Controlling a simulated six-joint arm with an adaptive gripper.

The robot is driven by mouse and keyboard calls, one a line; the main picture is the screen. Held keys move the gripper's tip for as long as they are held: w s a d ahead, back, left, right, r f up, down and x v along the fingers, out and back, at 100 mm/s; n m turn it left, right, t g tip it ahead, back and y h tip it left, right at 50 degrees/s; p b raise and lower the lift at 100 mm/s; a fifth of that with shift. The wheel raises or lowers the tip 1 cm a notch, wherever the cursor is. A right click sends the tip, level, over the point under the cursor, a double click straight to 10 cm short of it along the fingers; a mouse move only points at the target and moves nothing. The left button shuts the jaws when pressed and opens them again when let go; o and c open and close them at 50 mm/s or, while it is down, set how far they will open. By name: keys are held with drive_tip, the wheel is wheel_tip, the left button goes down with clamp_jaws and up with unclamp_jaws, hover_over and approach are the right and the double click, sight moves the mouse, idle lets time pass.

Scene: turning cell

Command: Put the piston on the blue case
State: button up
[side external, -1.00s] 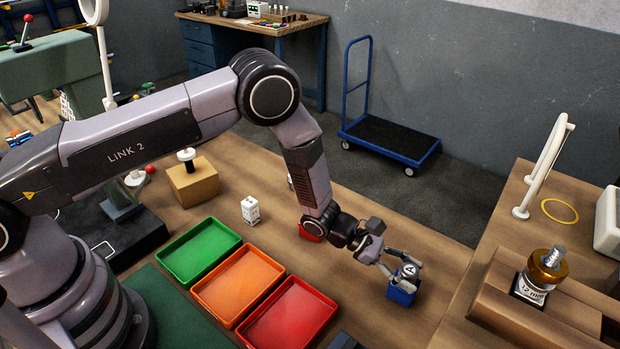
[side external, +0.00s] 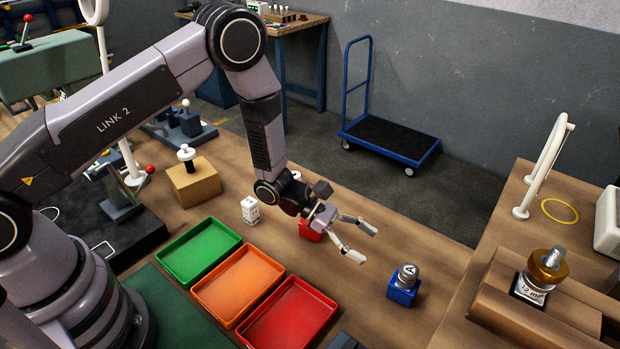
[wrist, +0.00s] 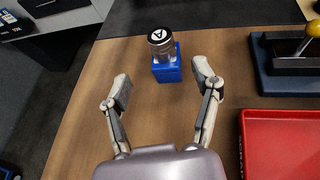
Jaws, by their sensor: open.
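The piston (side external: 407,272) is a silver cylinder with a dark mark on its top. It sits upright on the blue case (side external: 402,292), a small blue block on the wooden table. In the wrist view the piston (wrist: 160,40) stands on the blue case (wrist: 167,66), ahead of the spread fingers of my gripper (wrist: 160,85). Nothing is between the fingers.
Green (side external: 199,250), orange (side external: 238,285) and red (side external: 288,316) trays lie left of the case. A red block (side external: 310,231) is behind my gripper. A raised wooden bench (side external: 500,270) borders the right.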

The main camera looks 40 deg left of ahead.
drive_tip(key=s+a+r+m+g+y, duration=0.1)
drive_tip(key=s+a+r+m, duration=0.25)
drive_tip(key=r, duration=0.45)
drive_tip(key=s+a+r+m+g+y, duration=0.1)
drive_tip(key=s+a+r+m+g, duration=0.1)
drive_tip(key=s+r+m, duration=0.45)
drive_tip(key=s+a+r+m+g+y, duration=0.1)
drive_tip(key=a+r+m, duration=0.15)
drive_tip(key=r, duration=0.65)
drive_tip(key=s+a+r+m+t+y, duration=0.3)
drive_tip(key=s+a+r+m+y, duration=0.1)
drive_tip(key=s+a, duration=0.3)
drive_tip(key=s+a+r+m+t+y, duration=0.3)
drive_tip(key=s+a+y, duration=0.3)
drive_tip(key=a, duration=0.6)
drive_tip(key=s+r+m, duration=0.1)
drive_tip(key=s, duration=0.1)
drive_tip(key=shift+s+a+r, duration=0.25)
drive_tip(key=shift+s, duration=0.05)
